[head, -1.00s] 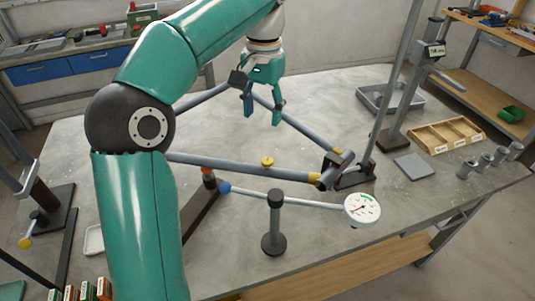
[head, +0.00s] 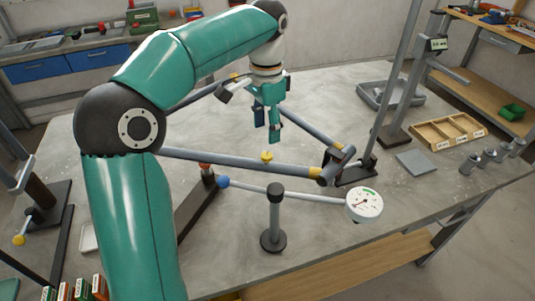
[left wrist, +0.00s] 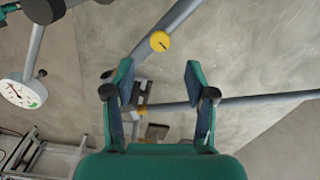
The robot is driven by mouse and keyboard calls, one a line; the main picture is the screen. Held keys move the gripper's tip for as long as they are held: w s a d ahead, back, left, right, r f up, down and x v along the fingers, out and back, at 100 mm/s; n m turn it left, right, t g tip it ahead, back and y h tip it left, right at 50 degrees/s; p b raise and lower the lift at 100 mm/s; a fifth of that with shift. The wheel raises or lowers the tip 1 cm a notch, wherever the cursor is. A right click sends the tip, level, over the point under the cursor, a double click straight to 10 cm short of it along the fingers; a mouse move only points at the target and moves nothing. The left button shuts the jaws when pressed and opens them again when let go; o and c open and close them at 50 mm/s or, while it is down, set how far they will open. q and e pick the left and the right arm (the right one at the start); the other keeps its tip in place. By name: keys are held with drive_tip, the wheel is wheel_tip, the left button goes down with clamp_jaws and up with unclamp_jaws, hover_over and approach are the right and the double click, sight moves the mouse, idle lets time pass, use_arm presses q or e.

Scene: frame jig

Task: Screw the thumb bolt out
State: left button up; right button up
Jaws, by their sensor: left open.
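The thumb bolt, with a yellow round head (head: 267,156), stands on the near grey tube (head: 225,160) of the frame. In the left wrist view its yellow head (left wrist: 160,41) is seen face-on with a dark slot line, just beyond the gap between my fingertips. My left gripper (head: 267,138) points down behind the bolt in the head view, with its fingertips close to the yellow head but apart from it. Its two fingers (left wrist: 157,72) are spread, with nothing between them. My right gripper is not in view.
A dial gauge (head: 364,205) sits on a long bar in front of the frame, by a round-footed post (head: 273,240). A dark clamp (head: 350,172) holds the frame corner at right. A wooden tray (head: 447,131) and grey plate (head: 416,162) lie further right. Bare table lies between.

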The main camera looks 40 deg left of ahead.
sight(267, 155)
use_arm(q)
wheel_tip(267, 155, down, 8)
drive_tip(key=shift+r+b, duration=0.25)
drive_tip(key=shift+b, duration=0.05)
drive_tip(key=shift+c, duration=0.4)
clamp_jaws()
